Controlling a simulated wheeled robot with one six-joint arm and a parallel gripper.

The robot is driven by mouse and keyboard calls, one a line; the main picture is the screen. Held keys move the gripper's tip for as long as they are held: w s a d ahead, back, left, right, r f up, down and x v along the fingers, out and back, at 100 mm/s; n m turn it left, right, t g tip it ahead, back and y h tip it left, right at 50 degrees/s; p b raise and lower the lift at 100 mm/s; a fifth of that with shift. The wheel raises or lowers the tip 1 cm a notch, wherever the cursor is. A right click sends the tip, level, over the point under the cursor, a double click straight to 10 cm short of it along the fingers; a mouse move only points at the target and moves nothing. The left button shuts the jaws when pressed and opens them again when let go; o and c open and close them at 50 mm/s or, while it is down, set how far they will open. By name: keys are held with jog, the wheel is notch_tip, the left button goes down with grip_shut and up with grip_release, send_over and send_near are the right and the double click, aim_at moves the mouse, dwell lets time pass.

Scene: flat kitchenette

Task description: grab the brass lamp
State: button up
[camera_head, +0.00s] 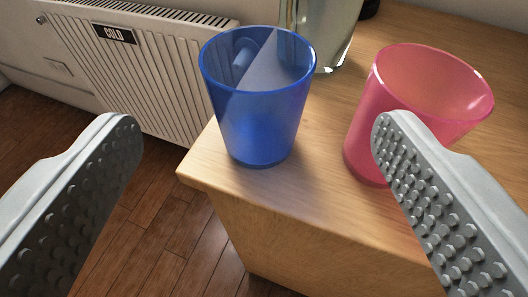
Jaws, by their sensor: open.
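No brass lamp can be made out in this view. My gripper (258,140) is open and empty, with one studded finger at the left and the other at the right. A blue cup (257,125) stands upright on the wooden surface, between the fingers in the picture. A pink cup (425,85) stands to its right, partly hidden by the right finger.
The wooden counter (315,190) has its corner and edge near the blue cup. A glass or metal vessel (330,30) stands behind the cups, cut off by the frame.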

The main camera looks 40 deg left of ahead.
jog(key=shift+s+d, duration=0.1)
jog(key=shift+d, duration=0.05)
jog(key=s+d+r+m+t+h, duration=0.2)
jog(key=s+d+r, duration=0.3)
jog(key=d, duration=0.6)
jog(key=s+d+r+m+t+h, duration=0.1)
jog(key=s+d+r+m+h, duration=0.1)
jog(key=s+d+r, duration=0.4)
jog(key=s+d+r+m+t+h, duration=0.2)
jog(key=s+d+r+m+h, duration=0.1)
jog(key=d, duration=1.2)
jog(key=s+r+h, duration=0.1)
jog(key=s+r, duration=0.1)
jog(key=s, duration=0.1)
jog(key=shift+s+d+r+t, duration=0.3)
jog(key=shift+d+r, duration=0.05)
jog(key=shift+r, duration=0.05)
jog(key=shift+o, duration=1.1)
jog(key=shift+s+d+h, duration=0.25)
jog(key=shift+s+h, duration=0.05)
jog(key=shift+s, duration=0.15)
